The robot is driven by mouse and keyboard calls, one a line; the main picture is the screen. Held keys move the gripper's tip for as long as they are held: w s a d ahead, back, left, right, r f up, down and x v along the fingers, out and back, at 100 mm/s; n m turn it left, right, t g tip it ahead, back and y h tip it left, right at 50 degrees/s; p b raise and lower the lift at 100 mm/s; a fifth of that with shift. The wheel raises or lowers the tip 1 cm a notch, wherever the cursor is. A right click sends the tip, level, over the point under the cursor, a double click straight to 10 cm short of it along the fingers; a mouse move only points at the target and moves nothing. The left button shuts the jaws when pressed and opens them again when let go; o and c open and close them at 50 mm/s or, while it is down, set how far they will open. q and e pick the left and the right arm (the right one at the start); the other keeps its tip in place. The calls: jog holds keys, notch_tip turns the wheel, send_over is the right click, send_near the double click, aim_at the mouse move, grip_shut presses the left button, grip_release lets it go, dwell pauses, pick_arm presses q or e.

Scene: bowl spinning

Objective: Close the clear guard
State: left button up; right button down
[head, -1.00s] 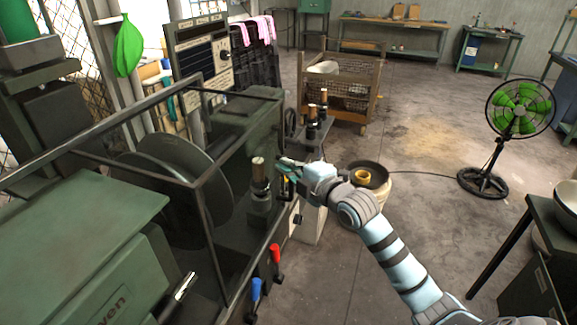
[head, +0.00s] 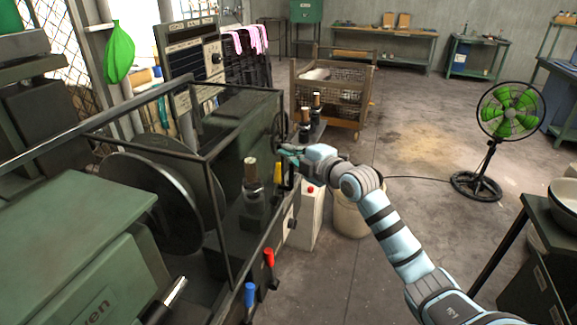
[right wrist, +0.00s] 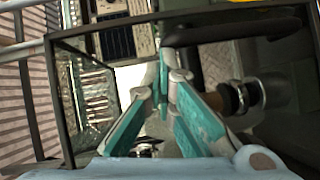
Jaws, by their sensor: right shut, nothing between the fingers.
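The clear guard (head: 214,157), a dark frame with see-through panes, stands over the green lathe (head: 90,225) at the left of the head view. A dark frame bar, likely the guard's, crosses the top of the right wrist view (right wrist: 110,30). A large grey disc (head: 150,200) sits at the guard's left side. My left gripper is out of view.
Red (head: 268,257) and blue (head: 250,293) levers stick out at the lathe's front. A white box with a red button (head: 310,205) and a round bin (head: 350,220) stand below my right arm. A green fan (head: 510,108) stands right; the middle floor is clear.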

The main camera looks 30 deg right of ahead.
jog(key=s+a+r+p, duration=0.1)
jog(key=s+p, duration=0.3)
jog(key=s, duration=0.8)
jog(key=shift+s+r, duration=0.4)
jog(key=shift+r, duration=0.15)
jog(key=shift+a, duration=0.15)
